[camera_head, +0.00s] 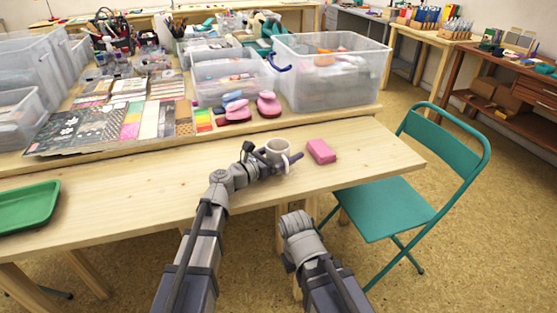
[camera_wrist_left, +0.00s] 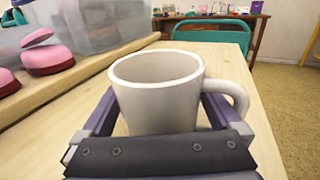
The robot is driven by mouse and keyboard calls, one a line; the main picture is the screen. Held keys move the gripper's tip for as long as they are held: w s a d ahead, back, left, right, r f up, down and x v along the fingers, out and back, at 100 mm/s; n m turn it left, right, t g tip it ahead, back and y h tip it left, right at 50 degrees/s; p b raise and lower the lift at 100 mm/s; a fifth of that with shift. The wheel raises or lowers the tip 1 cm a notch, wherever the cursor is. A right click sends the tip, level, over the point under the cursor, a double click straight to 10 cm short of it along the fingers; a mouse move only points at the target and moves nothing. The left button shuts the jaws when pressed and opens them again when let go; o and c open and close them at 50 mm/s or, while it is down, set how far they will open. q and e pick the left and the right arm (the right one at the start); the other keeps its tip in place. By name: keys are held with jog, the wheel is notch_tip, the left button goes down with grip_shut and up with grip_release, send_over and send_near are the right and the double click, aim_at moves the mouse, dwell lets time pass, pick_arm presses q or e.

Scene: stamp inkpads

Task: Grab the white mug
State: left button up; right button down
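A pink block (camera_head: 321,151) lies just right of the mug. Pink stamps (camera_head: 268,105) and clear bins (camera_head: 330,80) sit on the raised surface behind. A green tray (camera_head: 28,207) is at far left. A teal chair (camera_head: 385,207) stands at right.

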pick_arm(q)
jog(key=c, duration=1.3)
jog(key=shift+c, duration=0.2)
jog(key=shift+r, duration=0.15)
notch_tip(320, 180, up, 10)
jog(key=p, duration=1)
